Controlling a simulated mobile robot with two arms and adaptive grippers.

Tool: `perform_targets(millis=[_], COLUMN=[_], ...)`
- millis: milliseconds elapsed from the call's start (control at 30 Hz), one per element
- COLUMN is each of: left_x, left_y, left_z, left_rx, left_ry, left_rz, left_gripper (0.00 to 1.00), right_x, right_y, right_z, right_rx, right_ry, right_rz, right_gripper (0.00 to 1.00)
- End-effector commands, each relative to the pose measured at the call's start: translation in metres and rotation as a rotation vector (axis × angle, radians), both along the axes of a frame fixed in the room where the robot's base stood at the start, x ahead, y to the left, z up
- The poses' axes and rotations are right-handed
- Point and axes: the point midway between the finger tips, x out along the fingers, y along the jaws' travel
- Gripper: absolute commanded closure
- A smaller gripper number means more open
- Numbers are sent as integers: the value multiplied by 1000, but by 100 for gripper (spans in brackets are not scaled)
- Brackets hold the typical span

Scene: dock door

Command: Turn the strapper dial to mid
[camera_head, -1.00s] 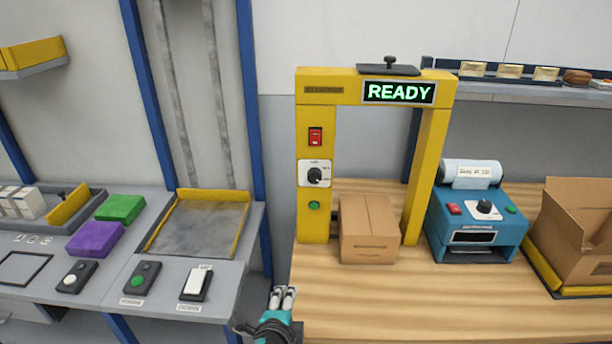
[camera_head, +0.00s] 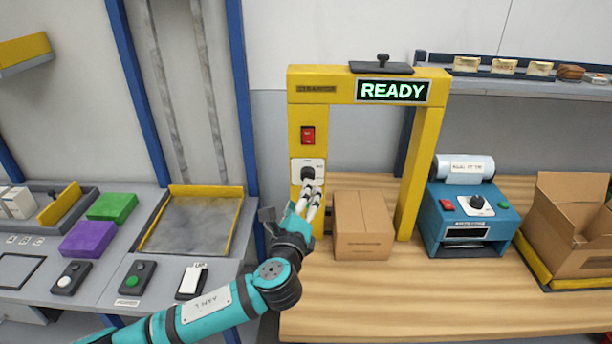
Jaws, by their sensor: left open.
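The yellow strapper frame (camera_head: 432,150) stands on the wooden bench, with a lit "READY" display (camera_head: 392,91). On its left post are a red switch (camera_head: 307,135) and, below it, the black strapper dial (camera_head: 307,173) on a white plate. The dial's lower part and most of its markings are hidden by my fingers, so I cannot read its setting. My left gripper (camera_head: 312,190) is open, its fingertips right at or just below the dial. I cannot tell whether they touch it. The green button below is hidden. My right gripper is not in view.
A closed cardboard box (camera_head: 362,226) stands inside the frame, close right of my left gripper. A blue machine (camera_head: 470,222) and an open carton (camera_head: 570,225) are further right. The bench front (camera_head: 420,300) is clear.

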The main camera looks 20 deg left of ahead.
Motion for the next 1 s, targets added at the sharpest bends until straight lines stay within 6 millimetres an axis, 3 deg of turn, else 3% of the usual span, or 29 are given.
perform_targets(millis=[200,400,833,1000], left_x=[45,70,78,78], left_y=[7,10,11,11], left_z=[3,0,-1,-1], left_rx=[1,-1,-1,-1], left_ry=[0,1,1,1], left_rz=[1,0,-2,-2], left_gripper=[42,42,43,66], right_x=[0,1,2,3], right_y=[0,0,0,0], right_z=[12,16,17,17], right_rx=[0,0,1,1], right_ry=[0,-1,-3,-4], right_rz=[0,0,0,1], right_gripper=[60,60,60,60])
